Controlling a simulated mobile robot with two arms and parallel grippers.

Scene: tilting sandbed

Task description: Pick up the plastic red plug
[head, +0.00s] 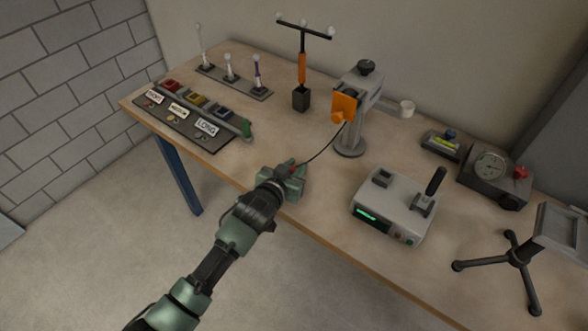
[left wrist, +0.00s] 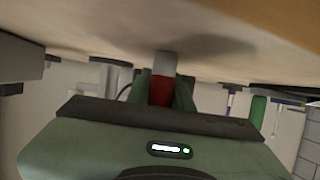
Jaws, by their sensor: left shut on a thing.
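The red plug (left wrist: 161,91) sits between the two green fingers of my left gripper (left wrist: 163,88) in the left wrist view, with its pale grey end sticking out past them. My left gripper (head: 293,170) is shut on it at the front edge of the wooden table in the head view. There the plug is mostly hidden by the gripper; only a small bit of red shows. A thin black cable (head: 325,147) runs from the gripper up to an orange part (head: 344,106) on a grey stand (head: 352,137). My right gripper is not in view.
A grey box with a green display (head: 392,209) stands right of the gripper. A dark tray with labelled sections (head: 181,121) lies to the left. A black T-shaped stand (head: 303,60) is behind. A gauge block (head: 491,167) and a black tripod base (head: 516,257) are at right.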

